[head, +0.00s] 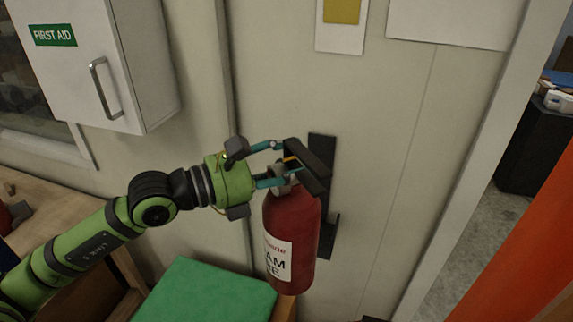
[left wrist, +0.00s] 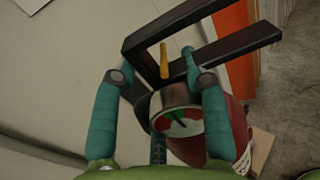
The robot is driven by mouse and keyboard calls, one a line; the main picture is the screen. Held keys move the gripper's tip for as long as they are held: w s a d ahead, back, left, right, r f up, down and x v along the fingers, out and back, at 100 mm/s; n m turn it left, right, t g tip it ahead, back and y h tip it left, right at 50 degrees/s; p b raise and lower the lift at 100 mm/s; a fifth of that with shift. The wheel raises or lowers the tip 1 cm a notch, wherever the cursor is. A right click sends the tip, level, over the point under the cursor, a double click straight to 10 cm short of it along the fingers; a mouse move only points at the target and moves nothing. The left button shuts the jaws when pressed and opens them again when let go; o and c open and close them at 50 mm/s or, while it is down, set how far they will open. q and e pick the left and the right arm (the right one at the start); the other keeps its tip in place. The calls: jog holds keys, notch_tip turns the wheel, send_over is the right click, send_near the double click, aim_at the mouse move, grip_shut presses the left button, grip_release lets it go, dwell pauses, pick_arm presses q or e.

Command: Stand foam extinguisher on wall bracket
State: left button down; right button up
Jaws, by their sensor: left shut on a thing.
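The red foam extinguisher (head: 293,232) with a white label hangs upright in my left gripper (head: 284,164), just in front of the wall bracket. The gripper is shut on its neck, below the dark handle. The black wall bracket (head: 328,222) is a vertical strip on the wall with a small ledge low down, partly hidden behind the extinguisher. I cannot tell whether the two touch. In the left wrist view the extinguisher (left wrist: 240,118) shows its round gauge, a yellow pin and dark levers between the fingers (left wrist: 182,88). My right gripper is in neither view.
A white first aid cabinet (head: 90,60) is on the wall at the upper left. A green-topped surface (head: 205,293) stands low beside the extinguisher, near its base. A doorway with an orange panel (head: 515,235) is at the right. The wall right of the bracket is clear.

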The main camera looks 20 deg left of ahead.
pick_arm(q)
jog(key=shift+w+f+b, duration=0.65)
jog(key=shift+w+b, duration=1)
jog(key=shift+w, duration=1.35)
jog(key=shift+w+f+b, duration=0.7)
jog(key=shift+w+b, duration=1)
jog(key=shift+w, duration=1.25)
jog(key=shift+w+f+b, duration=0.65)
jog(key=shift+w+b, duration=1)
jog(key=shift+w, duration=1.35)
jog(key=c, duration=0.6)
grip_release()
jog(key=v, duration=1.2)
jog(key=shift+s+f, duration=0.3)
jog(key=shift+s, duration=0.1)
